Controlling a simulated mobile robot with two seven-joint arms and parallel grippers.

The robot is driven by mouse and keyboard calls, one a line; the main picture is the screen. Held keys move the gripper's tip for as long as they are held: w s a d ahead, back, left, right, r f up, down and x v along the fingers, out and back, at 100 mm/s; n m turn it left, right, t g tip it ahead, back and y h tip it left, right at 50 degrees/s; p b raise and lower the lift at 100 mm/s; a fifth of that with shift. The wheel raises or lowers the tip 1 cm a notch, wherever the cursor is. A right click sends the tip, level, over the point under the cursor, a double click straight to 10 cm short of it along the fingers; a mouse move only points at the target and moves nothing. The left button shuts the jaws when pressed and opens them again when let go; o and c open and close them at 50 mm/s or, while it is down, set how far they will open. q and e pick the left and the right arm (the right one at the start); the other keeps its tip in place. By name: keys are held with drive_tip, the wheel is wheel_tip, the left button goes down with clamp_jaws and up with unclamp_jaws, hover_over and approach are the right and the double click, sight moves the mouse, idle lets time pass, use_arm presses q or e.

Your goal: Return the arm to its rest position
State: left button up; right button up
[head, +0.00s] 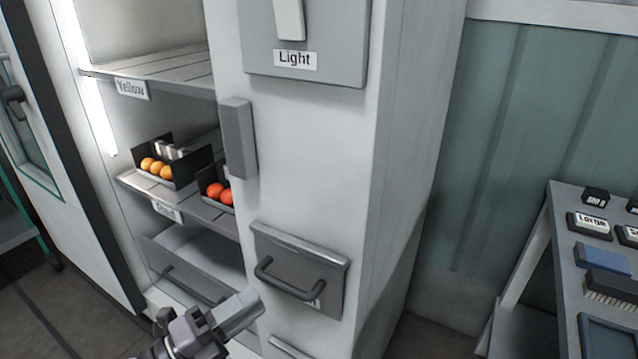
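My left gripper (248,304) is in the head view at the bottom, left of centre. It points up and to the right, in front of the lower part of a white cabinet (312,180). Its light grey fingers lie nearly in line with the view, so I cannot tell whether they are open or shut. I see nothing hanging from it. It appears below and left of a grey drawer front (318,262) with a dark handle; whether it touches the cabinet is unclear. My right gripper is not in view.
Open shelves (150,72) at left hold a tray of orange tomatoes (157,167) and a tray of red ones (220,193). A dark-framed door (75,170) stands at far left. A table with a brush (609,287) and labelled blocks is at right.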

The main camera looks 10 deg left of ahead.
use_arm(q)
drive_tip(key=s+a+f+n+g+y+p, duration=0.1)
drive_tip(key=s+f+n+y+p, duration=0.3)
drive_tip(key=n, duration=0.8)
drive_tip(key=s+f+n+g+y+p, duration=0.3)
drive_tip(key=s+f+n+y+p, duration=0.2)
drive_tip(key=n, duration=0.8)
drive_tip(key=s+y+p, duration=0.1)
drive_tip(key=s+y, duration=0.1)
drive_tip(key=s, duration=0.1)
drive_tip(key=shift+s+a+f+p, duration=0.25)
drive_tip(key=shift+s+a+p, duration=0.1)
drive_tip(key=shift+s+a, duration=0.05)
